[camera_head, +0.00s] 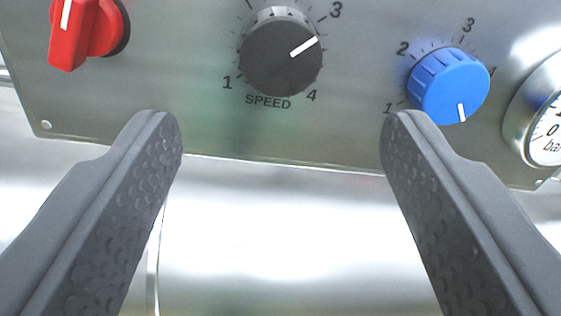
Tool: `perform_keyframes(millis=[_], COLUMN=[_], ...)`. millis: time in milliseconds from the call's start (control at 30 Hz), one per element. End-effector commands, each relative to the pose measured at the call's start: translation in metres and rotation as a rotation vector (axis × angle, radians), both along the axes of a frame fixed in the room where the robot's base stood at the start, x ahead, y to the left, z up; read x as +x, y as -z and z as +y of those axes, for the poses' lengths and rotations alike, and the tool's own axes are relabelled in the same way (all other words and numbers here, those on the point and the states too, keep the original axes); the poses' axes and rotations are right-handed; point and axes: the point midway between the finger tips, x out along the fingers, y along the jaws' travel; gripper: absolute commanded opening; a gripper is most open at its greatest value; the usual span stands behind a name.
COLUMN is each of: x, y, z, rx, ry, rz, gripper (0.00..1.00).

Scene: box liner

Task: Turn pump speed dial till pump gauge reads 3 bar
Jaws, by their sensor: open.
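The black speed dial (279,58) sits on the metal panel, with "SPEED" printed below it. Its white pointer line points up and right, between the marks 3 and 4. My gripper (282,125) is open and empty. Its two dark fingers are wide apart at the panel's lower edge, below and on either side of the speed dial, with nothing between them.
A red knob (88,30) is at the upper left of the panel (180,90). A blue knob (449,86) with its own number marks is right of the speed dial, close above my right finger. A shiny metal surface (280,240) lies below the panel.

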Motion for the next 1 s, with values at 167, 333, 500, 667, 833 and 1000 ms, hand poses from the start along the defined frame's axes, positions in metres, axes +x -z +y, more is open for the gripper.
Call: perform_keyframes(millis=[167, 333, 500, 667, 833, 1000], x=[-0.025, -0.046, -0.061, -0.068, -0.07, -0.069], y=[0.001, 0.003, 0.001, 0.001, 0.001, 0.001], z=[-0.004, -0.01, -0.013, -0.015, -0.015, -0.015], rx=[0.0, 0.0, -0.001, -0.001, -0.001, -0.001], ry=[-0.001, -0.001, -0.001, -0.001, 0.0, 0.0], rz=[-0.002, 0.002, 0.0, 0.001, 0.002, 0.002], gripper=[0.6, 0.6, 0.6, 0.6, 0.6, 0.6])
